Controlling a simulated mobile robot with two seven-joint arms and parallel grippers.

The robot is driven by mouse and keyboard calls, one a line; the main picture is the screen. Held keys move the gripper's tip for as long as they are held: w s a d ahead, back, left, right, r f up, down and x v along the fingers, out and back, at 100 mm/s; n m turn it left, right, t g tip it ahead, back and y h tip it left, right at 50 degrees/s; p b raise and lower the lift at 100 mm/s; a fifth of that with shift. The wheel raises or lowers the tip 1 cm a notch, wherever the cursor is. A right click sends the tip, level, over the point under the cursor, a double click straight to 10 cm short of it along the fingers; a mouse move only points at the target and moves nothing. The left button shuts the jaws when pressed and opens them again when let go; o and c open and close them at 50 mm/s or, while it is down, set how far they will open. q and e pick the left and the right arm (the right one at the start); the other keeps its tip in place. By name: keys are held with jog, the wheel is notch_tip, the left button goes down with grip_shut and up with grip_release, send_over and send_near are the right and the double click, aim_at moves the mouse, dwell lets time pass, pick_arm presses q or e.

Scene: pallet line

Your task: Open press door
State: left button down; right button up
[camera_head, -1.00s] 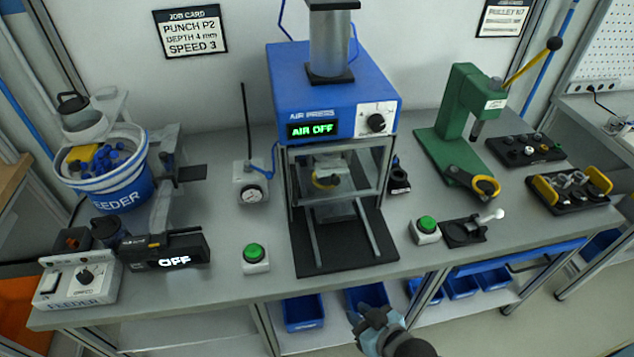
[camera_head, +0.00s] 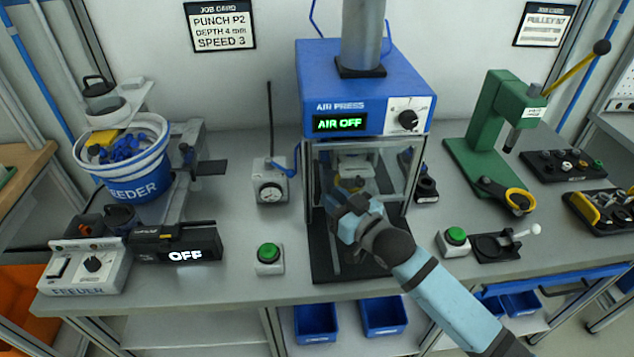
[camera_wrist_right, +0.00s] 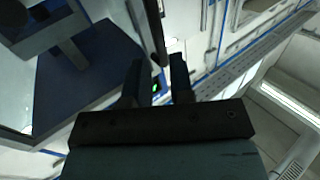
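The blue air press (camera_head: 365,85) stands at the middle of the bench, its display reading AIR OFF. Its clear, metal-framed press door (camera_head: 390,165) is at the front of the cage under the blue housing. My right gripper (camera_head: 345,205) is in front of the lower part of the cage and hides part of it. In the right wrist view the two dark fingers (camera_wrist_right: 158,85) are apart, with a dark bar (camera_wrist_right: 152,30) showing beyond the gap. I cannot tell whether they touch the door. My left gripper is not in view.
Green button boxes stand left (camera_head: 269,260) and right (camera_head: 454,242) of the press. A gauge unit (camera_head: 271,185) is on its left. A green hand press (camera_head: 490,130) stands at the right, the feeder bucket (camera_head: 130,165) at the left. Blue bins (camera_head: 316,322) sit below the bench.

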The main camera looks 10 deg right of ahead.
aim_at(318, 186)
jog(key=x, duration=0.6)
grip_shut()
